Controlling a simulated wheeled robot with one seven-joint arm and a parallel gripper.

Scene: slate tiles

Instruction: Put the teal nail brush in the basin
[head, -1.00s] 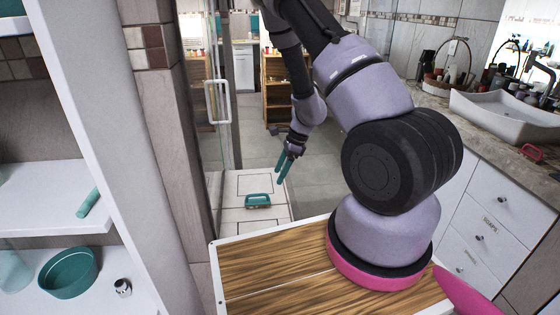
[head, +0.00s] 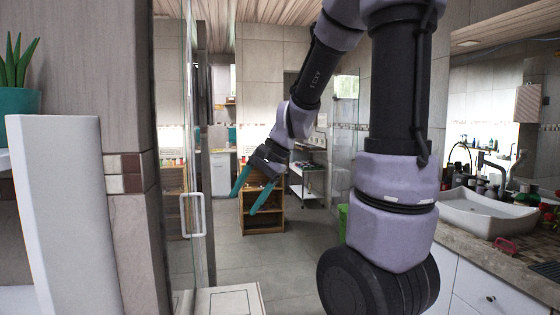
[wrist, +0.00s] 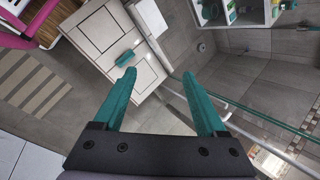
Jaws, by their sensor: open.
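The teal nail brush (wrist: 126,57) lies on the white panelled top of a low unit (wrist: 112,35) in the wrist view. In the head view only the edge of that top shows, and the brush is out of frame. My gripper (head: 243,204) has teal fingers, spread apart with nothing between them. In the wrist view the gripper (wrist: 159,75) hangs above the floor and the unit, with the brush beyond the left fingertip and apart from it. The white basin (head: 487,213) stands on the counter at the right of the head view.
A glass door with a white handle (head: 193,215) stands left of my gripper. A wooden shelf unit (head: 262,208) is farther back. A red-pink object (head: 505,244) lies on the counter (head: 470,245) in front of the basin. Tiled floor (head: 285,265) between is clear.

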